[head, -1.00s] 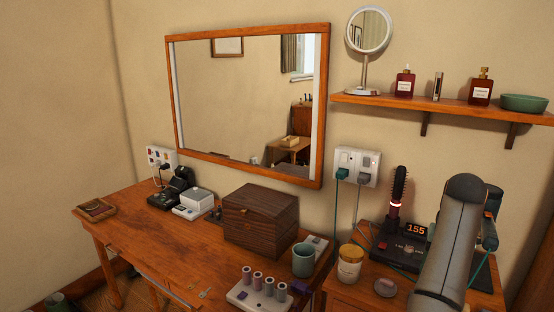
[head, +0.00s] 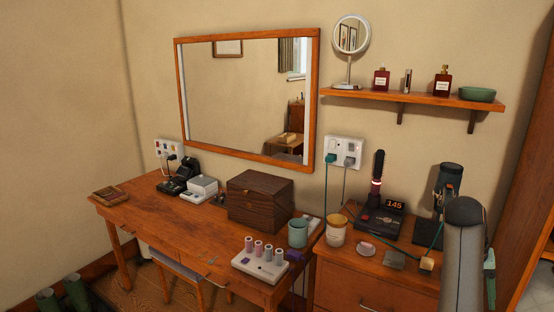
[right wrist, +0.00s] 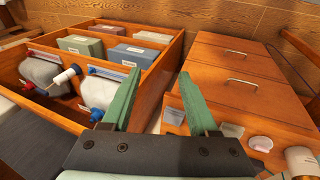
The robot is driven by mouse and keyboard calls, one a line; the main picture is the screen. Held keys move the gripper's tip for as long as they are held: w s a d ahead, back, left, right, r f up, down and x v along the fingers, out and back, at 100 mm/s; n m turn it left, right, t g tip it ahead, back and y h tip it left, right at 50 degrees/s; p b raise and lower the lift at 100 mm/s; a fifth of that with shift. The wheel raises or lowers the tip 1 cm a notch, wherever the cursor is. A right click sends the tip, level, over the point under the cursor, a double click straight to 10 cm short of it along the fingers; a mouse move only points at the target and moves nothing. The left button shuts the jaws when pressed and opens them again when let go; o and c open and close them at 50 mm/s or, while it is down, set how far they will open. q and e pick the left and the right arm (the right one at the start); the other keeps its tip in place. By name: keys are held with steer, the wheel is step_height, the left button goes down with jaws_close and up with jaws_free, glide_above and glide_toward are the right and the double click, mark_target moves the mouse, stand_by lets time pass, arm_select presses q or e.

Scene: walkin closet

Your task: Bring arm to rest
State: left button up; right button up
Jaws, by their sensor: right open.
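My right arm (head: 463,255) comes up from the bottom right of the head view, in front of the right end of the drawer cabinet. My right gripper (right wrist: 160,88) shows in the right wrist view with two green fingers spread apart. Nothing is between them. Beyond the fingers are an open divided wooden organizer (right wrist: 183,45) and a wooden drawer front (right wrist: 240,66) with metal handles. My left gripper is not in view.
The cabinet holds a styling brush (head: 376,178), a base reading 145 (head: 392,204), a dark teal appliance (head: 449,180) and a jar (head: 336,232). The desk (head: 150,215) carries a wooden box (head: 260,200) and a roller tray (head: 258,265). A shelf (head: 415,97) hangs above.

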steer(key=s+d+f+n+g+h, duration=0.2)
steer(key=s+d+f+g+h, duration=0.25)
steer(key=s+d+h, duration=0.45)
steer(key=w+a+f+n+t+y, duration=0.1)
steer(key=w+n+t+y, duration=0.15)
steer(key=w+t, duration=0.5)
steer(key=w+a+f+n+t+y, duration=0.1)
steer(key=w+a+n+t+y, duration=0.2)
steer(key=w, duration=0.7)
steer(key=w+a+r+n+t+y, duration=0.1)
steer(key=w+a+r+t+y, duration=0.5)
steer(key=w+a+r+t, duration=0.45)
steer(key=s+a+f+g+y, duration=0.1)
steer(key=s+a+f, duration=0.4)
steer(key=s+f, duration=0.55)
steer(key=s+a+f+g+y, duration=0.2)
steer(key=s+a+f, duration=0.45)
steer(key=f, duration=0.65)
steer(key=s+a+f+g, duration=0.2)
steer(key=s+a+f, duration=0.1)
steer(key=s, duration=0.9)
steer(key=s+a+f+g+y, duration=0.1)
steer(key=s+a+f, duration=0.3)
steer(key=s, duration=0.8)
step_height(320, 180, down, 2)
steer(key=shift+s+a+g, duration=0.15)
steer(key=shift+g, duration=0.3)
